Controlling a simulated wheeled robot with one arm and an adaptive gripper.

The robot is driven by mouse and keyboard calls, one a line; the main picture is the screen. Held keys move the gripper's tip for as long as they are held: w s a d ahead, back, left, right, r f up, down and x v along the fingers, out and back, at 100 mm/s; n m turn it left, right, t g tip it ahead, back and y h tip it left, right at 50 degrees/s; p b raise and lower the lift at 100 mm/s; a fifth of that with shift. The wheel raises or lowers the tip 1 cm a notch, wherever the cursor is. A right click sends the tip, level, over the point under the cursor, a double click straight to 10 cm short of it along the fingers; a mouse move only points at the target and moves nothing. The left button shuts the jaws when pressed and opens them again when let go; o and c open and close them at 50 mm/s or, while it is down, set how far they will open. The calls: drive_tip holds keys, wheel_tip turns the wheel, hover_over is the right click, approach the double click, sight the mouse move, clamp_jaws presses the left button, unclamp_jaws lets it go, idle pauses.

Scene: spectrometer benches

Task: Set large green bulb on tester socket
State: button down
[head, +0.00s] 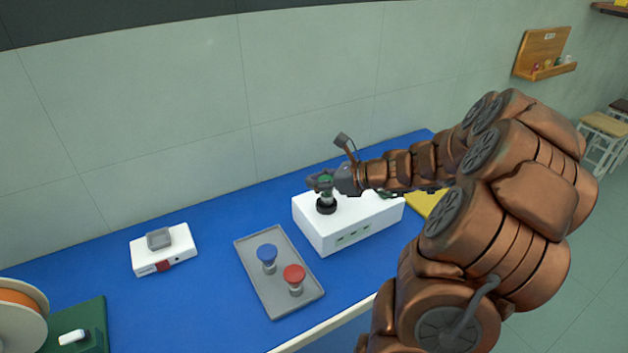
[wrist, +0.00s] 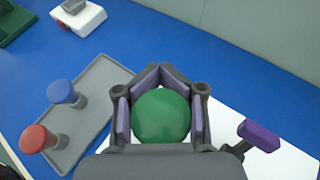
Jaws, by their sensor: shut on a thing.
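The large green bulb (wrist: 161,116) is between the fingers of my gripper (wrist: 161,100) in the wrist view, with its round green top facing the camera. In the head view my gripper (head: 327,182) is shut on the bulb, directly above the black socket (head: 326,206) on the white tester box (head: 345,239). The bulb looks upright. Its lower end is at or just above the socket; I cannot tell whether it is seated.
A grey tray (head: 278,310) left of the tester holds a blue bulb (head: 267,254) and a red bulb (head: 294,275). A white device (head: 180,250) with a grey top stands farther left. A purple-tipped lever (wrist: 258,135) is near the gripper's right side. Blue bench is clear between tray and device.

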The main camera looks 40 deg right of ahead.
drive_tip(key=shift+f+b, duration=0.35)
drive_tip(key=shift+f, duration=0.35)
idle(0.3)
drive_tip(key=c, duration=1)
unclamp_jaws()
drive_tip(key=shift+p+v, duration=0.9)
drive_tip(key=shift+v, duration=0.65)
drive_tip(key=shift+p+v, duration=1.85)
drive_tip(key=shift+v, duration=2.1)
